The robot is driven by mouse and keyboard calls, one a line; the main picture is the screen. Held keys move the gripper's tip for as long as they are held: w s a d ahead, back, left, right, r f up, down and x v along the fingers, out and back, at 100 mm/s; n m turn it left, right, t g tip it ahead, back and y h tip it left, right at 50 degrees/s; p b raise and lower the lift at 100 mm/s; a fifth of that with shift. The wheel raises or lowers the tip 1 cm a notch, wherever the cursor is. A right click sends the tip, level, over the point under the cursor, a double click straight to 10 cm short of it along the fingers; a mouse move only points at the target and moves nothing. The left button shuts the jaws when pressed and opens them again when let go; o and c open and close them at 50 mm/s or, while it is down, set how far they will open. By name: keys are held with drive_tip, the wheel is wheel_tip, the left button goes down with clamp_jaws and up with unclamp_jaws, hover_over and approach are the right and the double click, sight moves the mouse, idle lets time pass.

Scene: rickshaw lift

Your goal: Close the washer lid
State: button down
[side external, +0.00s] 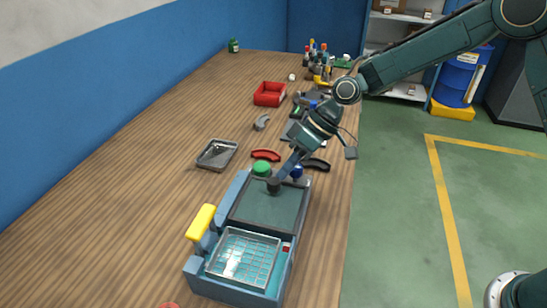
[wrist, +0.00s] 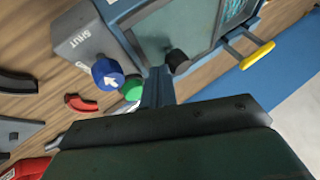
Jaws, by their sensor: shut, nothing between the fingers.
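The washer (side external: 194,268) is a blue-grey box on the bench, with its front compartment open and a wire basket (side external: 243,257) showing inside. Its dark flat lid (side external: 268,211) lies over the rear half and carries a black knob (side external: 274,184), also seen in the wrist view (wrist: 177,61). My gripper (side external: 283,178) is shut and empty, pointing down just beside the knob. In the wrist view my gripper (wrist: 158,80) stands close beside the knob; I cannot tell whether they touch.
A green button (side external: 261,168), a blue arrow dial (wrist: 107,72) and a SHUT label are at the washer's rear. A yellow handle (side external: 201,222) is on its left. A metal tray (side external: 216,154), red bin (side external: 269,94) and loose tools lie behind. Bench left of the washer is clear.

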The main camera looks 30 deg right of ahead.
sight(269, 217)
drive_tip(key=s+a, duration=0.9)
drive_tip(key=shift+s+a, duration=0.35)
drive_tip(key=shift+s, duration=0.1)
idle(0.3)
drive_tip(key=w+v, duration=0.1)
drive_tip(key=v, duration=0.9)
drive_tip(key=shift+s+d, duration=0.15)
drive_tip(key=shift+d, duration=0.05)
drive_tip(key=shift+r, duration=0.15)
